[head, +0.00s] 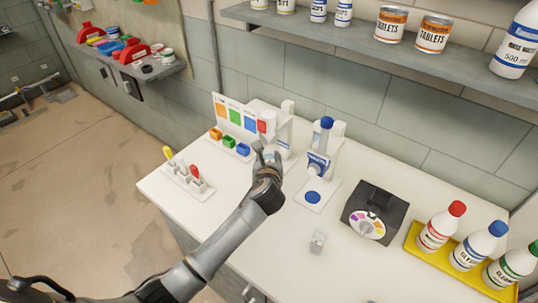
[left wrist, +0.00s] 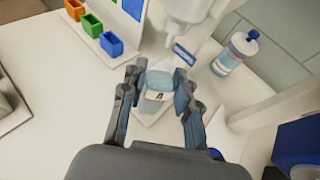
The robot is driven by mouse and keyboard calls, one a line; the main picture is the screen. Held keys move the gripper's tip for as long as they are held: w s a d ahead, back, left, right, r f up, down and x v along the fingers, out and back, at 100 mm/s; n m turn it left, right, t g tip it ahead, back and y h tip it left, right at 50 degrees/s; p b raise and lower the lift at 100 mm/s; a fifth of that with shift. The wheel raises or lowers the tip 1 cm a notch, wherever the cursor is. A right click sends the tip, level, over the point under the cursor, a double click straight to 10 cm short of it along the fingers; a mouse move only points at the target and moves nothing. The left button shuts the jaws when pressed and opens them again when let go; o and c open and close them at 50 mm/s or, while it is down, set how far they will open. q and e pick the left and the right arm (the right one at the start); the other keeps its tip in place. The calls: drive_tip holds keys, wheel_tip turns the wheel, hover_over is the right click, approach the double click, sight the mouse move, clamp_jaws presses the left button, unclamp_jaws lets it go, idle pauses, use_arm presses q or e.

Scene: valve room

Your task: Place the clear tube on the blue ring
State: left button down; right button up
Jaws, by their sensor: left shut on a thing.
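My left gripper (head: 267,157) is shut on a clear tube, which shows in the left wrist view (left wrist: 155,92) with a letter A label and pale contents. The tube is upright between the fingers (left wrist: 158,78), below or close to a white dispenser (head: 284,128); whether it touches the base is unclear. In the head view my fingers largely hide it. The blue ring (head: 313,197) looks like a flat blue disc on the white base of a blue-and-white stand (head: 318,160), to the right of my gripper. Another small clear container (head: 317,242) stands on the white table. My right gripper is not visible.
Orange, green and blue bins (head: 228,141) stand left of the dispenser. A white rack (head: 187,178) is at the table's left edge. A dark device with a colored dial (head: 370,216) and a yellow tray (head: 414,239) of bottles are at the right.

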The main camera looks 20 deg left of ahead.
sight(269, 151)
use_arm(q)
drive_tip(key=w, duration=0.1)
drive_tip(key=w+a, duration=0.1)
drive_tip(key=w, duration=0.1)
drive_tip(key=shift+w, duration=0.3)
drive_tip(key=shift+f, duration=1.75)
drive_tip(key=shift+f, duration=0.15)
drive_tip(key=c, duration=1)
unclamp_jaws()
drive_tip(key=shift+s+p, duration=0.15)
drive_tip(key=shift+p, duration=0.15)
drive_tip(key=v, duration=1.2)
